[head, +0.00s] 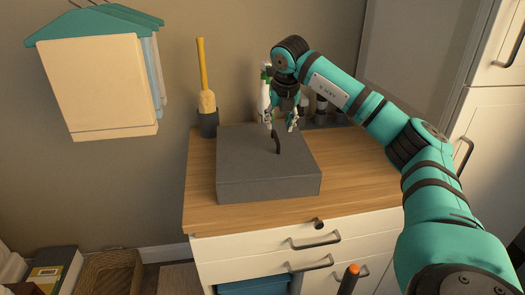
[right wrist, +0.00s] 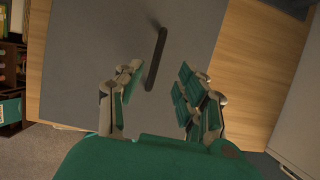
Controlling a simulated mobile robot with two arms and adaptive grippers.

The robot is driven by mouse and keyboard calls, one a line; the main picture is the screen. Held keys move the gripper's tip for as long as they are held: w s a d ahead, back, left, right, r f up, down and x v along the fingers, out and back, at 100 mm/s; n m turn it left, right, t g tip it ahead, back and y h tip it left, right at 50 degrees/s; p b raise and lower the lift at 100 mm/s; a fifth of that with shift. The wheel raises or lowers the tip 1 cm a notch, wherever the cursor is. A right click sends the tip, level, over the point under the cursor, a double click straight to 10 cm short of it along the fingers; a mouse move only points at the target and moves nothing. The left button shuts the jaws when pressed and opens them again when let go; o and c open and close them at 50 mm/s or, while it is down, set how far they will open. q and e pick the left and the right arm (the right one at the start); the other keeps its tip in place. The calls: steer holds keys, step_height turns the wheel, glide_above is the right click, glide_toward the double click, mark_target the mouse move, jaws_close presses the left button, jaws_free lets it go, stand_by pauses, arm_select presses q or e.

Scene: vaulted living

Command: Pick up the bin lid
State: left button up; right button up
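The bin lid (head: 240,165) shows as the flat grey top of a square grey block on the wooden counter, with a dark upright handle (head: 277,144) near its middle. I cannot tell where lid and bin part. In the right wrist view the lid (right wrist: 90,60) fills the left and middle, and the handle (right wrist: 157,60) stands just ahead of the fingers, in line with the gap. My right gripper (head: 280,121) is open and empty, pointing down close above the handle. It also shows in the right wrist view (right wrist: 158,90). My left gripper is out of view.
A dark cup with a yellow-handled brush (head: 207,100) stands at the counter's back left. A white spray bottle (head: 263,98) and dark jars (head: 322,112) stand behind the block. Bare wooden counter (head: 355,160) lies to the right. White drawers (head: 315,245) are below.

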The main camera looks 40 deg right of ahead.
mark_target(276, 136)
steer(key=shift+f, duration=0.4)
steer(key=x, duration=0.3)
steer(key=shift+w+a+f+p, duration=0.15)
steer(key=shift+w+f+p, duration=0.05)
steer(key=shift+f+p, duration=0.1)
steer(key=shift+w+f, duration=0.1)
steer(key=shift+f, duration=0.3)
jaws_close()
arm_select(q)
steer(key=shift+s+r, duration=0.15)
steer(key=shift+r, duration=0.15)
